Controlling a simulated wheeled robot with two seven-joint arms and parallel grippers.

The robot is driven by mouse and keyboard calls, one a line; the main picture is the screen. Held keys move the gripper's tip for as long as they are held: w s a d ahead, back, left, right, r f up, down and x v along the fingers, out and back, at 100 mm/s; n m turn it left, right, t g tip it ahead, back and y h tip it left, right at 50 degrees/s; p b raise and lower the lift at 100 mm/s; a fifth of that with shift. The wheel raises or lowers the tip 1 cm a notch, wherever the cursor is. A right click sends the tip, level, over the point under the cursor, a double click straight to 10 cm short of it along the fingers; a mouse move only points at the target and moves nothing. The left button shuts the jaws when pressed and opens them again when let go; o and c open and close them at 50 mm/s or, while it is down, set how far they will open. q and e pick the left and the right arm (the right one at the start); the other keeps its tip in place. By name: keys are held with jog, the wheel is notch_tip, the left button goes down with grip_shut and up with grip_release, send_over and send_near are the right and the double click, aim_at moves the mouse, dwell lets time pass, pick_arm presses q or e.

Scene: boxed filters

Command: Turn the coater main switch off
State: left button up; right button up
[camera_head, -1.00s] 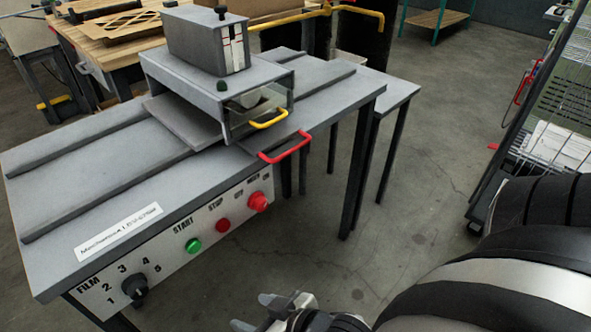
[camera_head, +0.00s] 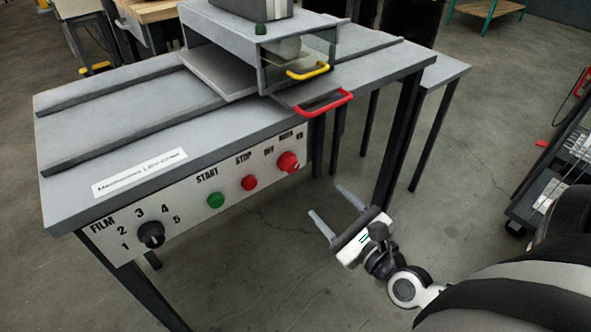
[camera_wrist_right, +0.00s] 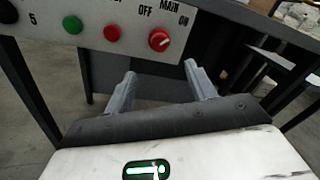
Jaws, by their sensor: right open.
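The coater (camera_head: 130,140) is a grey table-like machine with a white front panel. The red main switch knob (camera_head: 288,162) is at the right end of the panel, with OFF to its left and ON to its right. In the right wrist view the knob (camera_wrist_right: 159,40) carries a white mark that points toward its upper right, on the ON side. My right gripper (camera_head: 328,208) is open and empty, in front of and below the knob, apart from it. Its two fingers (camera_wrist_right: 162,88) point toward the panel in the wrist view. My left gripper is not in view.
A red stop button (camera_head: 249,183), a green start button (camera_head: 215,200) and a black film dial (camera_head: 151,234) sit left of the switch. A red handle (camera_head: 325,103) juts out above it. Table legs (camera_head: 398,140) stand to the right. The floor in front is clear.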

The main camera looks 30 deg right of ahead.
aim_at(294, 169)
jog(key=w+p, duration=0.1)
jog(key=w, duration=1.2)
jog(key=shift+a, duration=0.15)
jog(key=c, duration=0.8)
